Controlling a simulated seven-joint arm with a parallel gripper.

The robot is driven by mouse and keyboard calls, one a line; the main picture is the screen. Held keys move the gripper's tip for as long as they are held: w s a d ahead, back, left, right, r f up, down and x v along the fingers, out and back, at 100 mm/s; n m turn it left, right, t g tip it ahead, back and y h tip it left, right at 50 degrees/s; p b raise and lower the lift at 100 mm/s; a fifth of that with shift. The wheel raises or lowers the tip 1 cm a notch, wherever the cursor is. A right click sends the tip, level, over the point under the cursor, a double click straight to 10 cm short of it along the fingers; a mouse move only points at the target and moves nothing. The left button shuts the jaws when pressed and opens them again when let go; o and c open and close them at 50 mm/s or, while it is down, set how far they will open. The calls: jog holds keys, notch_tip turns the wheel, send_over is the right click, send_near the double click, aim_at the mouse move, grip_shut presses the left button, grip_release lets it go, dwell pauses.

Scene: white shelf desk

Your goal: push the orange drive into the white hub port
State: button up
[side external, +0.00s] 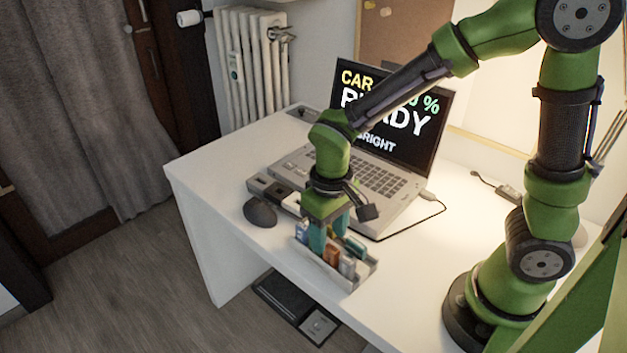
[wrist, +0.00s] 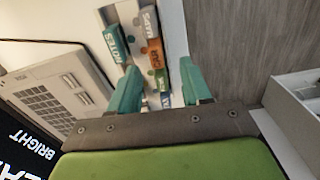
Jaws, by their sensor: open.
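The orange drive (side external: 331,254) stands in a slotted tray near the desk's front edge, among other drives. In the wrist view the orange drive (wrist: 155,53) carries the letters CAR and lies just past the fingertips, between the lines of the two fingers. My gripper (side external: 328,234) points down over the tray with its teal fingers apart. In the wrist view my gripper (wrist: 158,72) is open, and I see no drive clamped. A whitish block (side external: 292,203), apparently the white hub, sits left of the tray beside darker blocks, partly hidden by my wrist. Its port cannot be made out.
The tray (side external: 318,266) also holds blue, grey and green drives close around the orange one. A dark mouse (side external: 260,211) lies left of it. An open laptop (side external: 385,185) stands behind, with a cable on its right. The desk right of the tray is clear.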

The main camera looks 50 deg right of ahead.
aim_at(332, 248)
jog(key=f, duration=0.3)
jog(key=shift+s+d+f, duration=0.2)
jog(key=shift+s+f, duration=0.1)
jog(key=shift+f, duration=0.65)
grip_shut()
